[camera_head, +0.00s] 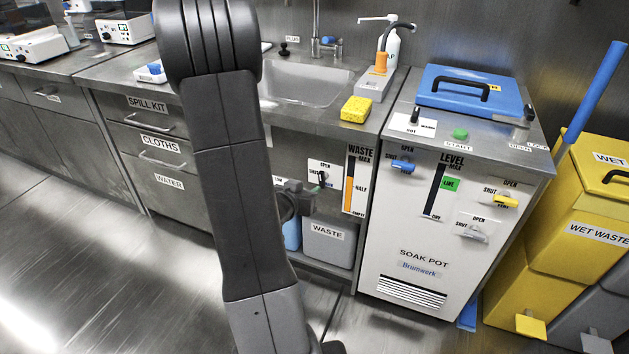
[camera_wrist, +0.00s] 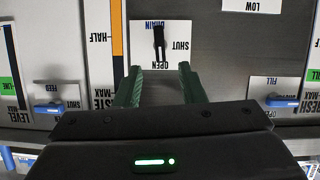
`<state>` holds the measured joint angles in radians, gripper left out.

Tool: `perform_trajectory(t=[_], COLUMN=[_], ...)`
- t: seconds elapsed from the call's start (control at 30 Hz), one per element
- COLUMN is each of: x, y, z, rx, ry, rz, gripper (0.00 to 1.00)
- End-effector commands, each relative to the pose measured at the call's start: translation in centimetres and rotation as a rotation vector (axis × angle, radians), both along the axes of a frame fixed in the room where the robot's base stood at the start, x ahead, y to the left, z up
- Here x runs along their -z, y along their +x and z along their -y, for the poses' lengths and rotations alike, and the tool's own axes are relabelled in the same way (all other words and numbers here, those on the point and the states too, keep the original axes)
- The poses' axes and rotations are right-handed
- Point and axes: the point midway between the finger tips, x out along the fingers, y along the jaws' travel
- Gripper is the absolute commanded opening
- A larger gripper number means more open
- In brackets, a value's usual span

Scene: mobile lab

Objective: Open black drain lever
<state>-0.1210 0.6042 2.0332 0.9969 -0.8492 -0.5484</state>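The black drain lever (camera_wrist: 158,42) stands on a white plate (camera_wrist: 176,38) marked DRAIN, SHUT and OPEN, upside down in the wrist view. The lever lies along the picture's vertical; I cannot tell which mark it points to. In the head view the plate (camera_head: 326,170) is on the cabinet front under the sink, with the small black lever (camera_head: 321,179) partly showing. My gripper (camera_wrist: 160,70) is open, its two green fingers apart and empty, with the lever ahead of and between their tips. In the head view my gripper (camera_head: 304,197) is just below the plate, partly hidden by my arm.
A WASTE level gauge (camera_head: 356,180) is right of the plate. A grey waste bin (camera_head: 329,246) stands below. The soak pot cabinet (camera_head: 418,287) is to the right. Blue levers for FEED (camera_wrist: 47,108) and FILL (camera_wrist: 282,101) flank the gripper in the wrist view.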

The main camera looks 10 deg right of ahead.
Motion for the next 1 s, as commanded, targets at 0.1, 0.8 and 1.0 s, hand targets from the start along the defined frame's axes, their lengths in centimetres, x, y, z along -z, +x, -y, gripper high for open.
perform_trajectory(t=[0.1, 0.8, 1.0], x=[-1.0, -1.5, -1.5], y=[-1.6, -3.1, -3.1], z=[-1.3, -2.2, -2.2], rx=[-0.004, 0.0, 0.0], ry=[0.0, 0.0, 0.0], rz=[-0.001, 0.0, 0.0], gripper=[0.36, 0.36, 0.36])
